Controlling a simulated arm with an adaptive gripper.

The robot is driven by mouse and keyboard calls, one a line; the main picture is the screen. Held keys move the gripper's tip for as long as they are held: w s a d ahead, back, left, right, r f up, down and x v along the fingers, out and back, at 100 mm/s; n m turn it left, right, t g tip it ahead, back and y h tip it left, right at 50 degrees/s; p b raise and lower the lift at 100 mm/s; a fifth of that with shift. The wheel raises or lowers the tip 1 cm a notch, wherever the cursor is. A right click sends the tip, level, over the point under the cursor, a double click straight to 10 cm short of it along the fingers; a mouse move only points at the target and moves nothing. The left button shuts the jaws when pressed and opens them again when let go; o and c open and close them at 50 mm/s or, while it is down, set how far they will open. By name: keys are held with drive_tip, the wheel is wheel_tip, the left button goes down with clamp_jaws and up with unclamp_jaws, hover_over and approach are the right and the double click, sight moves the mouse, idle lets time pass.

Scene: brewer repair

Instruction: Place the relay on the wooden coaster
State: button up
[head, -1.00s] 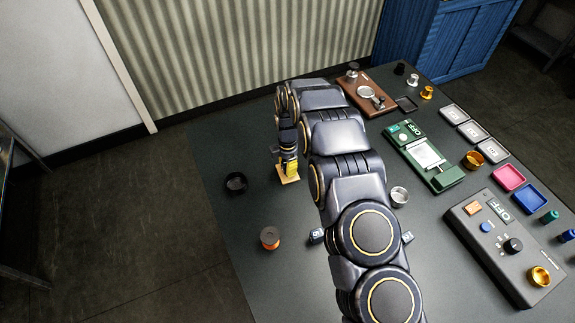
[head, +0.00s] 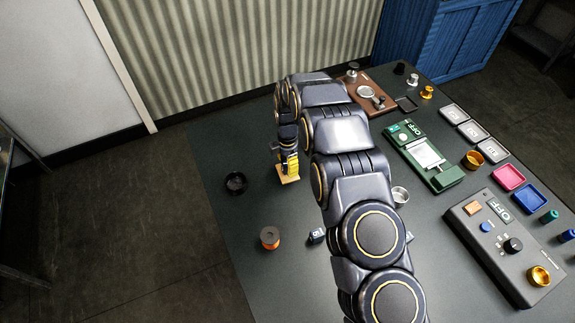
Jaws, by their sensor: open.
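The wooden coaster (head: 286,180) is a small light tan square on the dark table, left of my arm. A yellow block (head: 292,166), which looks like the relay, stands on or just over it; the contact is too small to tell. My gripper (head: 287,151) points down right at the block and coaster. It is open, but its fingers are small, dark and partly hidden by my arm.
A black round dish (head: 236,183) lies left of the coaster, and an orange spool (head: 270,238) stands nearer. A small dark cube (head: 316,236) sits beside my arm. A green scale (head: 425,158) and a grey control box (head: 503,245) are at right.

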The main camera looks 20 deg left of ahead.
wheel_tip(320, 180, up, 11)
drive_tip(key=s+d+r+m, duration=0.4)
drive_tip(key=d+r+m, duration=0.2)
drive_tip(key=d+r, duration=0.25)
drive_tip(key=s+d+r+m, duration=0.6)
drive_tip(key=s+d+m, duration=0.2)
drive_tip(key=d, duration=0.2)
drive_tip(key=s+d+r+m, duration=0.1)
drive_tip(key=s+d+m, duration=0.3)
drive_tip(key=s, duration=0.6)
drive_tip(key=s+d+r+m+g, duration=0.1)
drive_tip(key=s+d+m, duration=0.3)
drive_tip(key=s+m, duration=0.5)
drive_tip(key=shift+s+d+r+g, duration=0.25)
drive_tip(key=shift+s+g, duration=0.05)
drive_tip(key=shift+s, duration=0.25)
